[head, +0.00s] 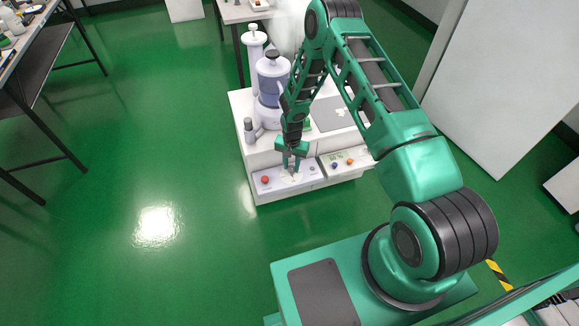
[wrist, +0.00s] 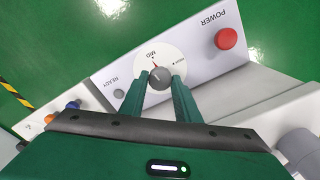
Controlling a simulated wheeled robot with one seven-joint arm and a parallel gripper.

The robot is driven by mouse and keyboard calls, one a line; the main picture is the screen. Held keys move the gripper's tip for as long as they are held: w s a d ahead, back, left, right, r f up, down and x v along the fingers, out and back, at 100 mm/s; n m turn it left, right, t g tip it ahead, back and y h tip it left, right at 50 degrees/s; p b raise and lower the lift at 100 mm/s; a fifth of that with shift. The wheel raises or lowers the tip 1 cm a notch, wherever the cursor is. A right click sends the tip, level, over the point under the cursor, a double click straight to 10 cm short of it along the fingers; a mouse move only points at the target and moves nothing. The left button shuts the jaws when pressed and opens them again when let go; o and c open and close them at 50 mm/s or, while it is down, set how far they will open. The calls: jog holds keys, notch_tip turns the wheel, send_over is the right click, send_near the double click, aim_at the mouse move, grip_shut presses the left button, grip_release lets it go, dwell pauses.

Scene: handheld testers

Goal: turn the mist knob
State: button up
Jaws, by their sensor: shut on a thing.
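The mist knob (wrist: 160,78) is a small dark grey knob on a white round dial, with a red pointer mark near the "MID" label in the wrist view. My gripper (wrist: 161,75) is shut on the knob, with one green finger on each side of it. In the head view my gripper (head: 291,170) reaches down to the front panel (head: 308,178) of a white machine. The fingers hide part of the dial there, and the knob is too small to make out.
A red POWER button (wrist: 227,38) sits to one side of the dial. A small grey READY spot (wrist: 119,93) is on the other side. A clear blue-tinted vessel (head: 272,85) and a grey bottle (head: 249,131) stand on the machine. Open green floor lies left of it.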

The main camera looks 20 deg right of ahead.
aim_at(291, 167)
jog(key=shift+a+m, duration=0.1)
jog(key=shift+m, duration=0.5)
jog(key=o, duration=0.9)
jog(key=shift+o, duration=0.7)
notch_tip(291, 167, up, 11)
jog(key=shift+f, duration=0.15)
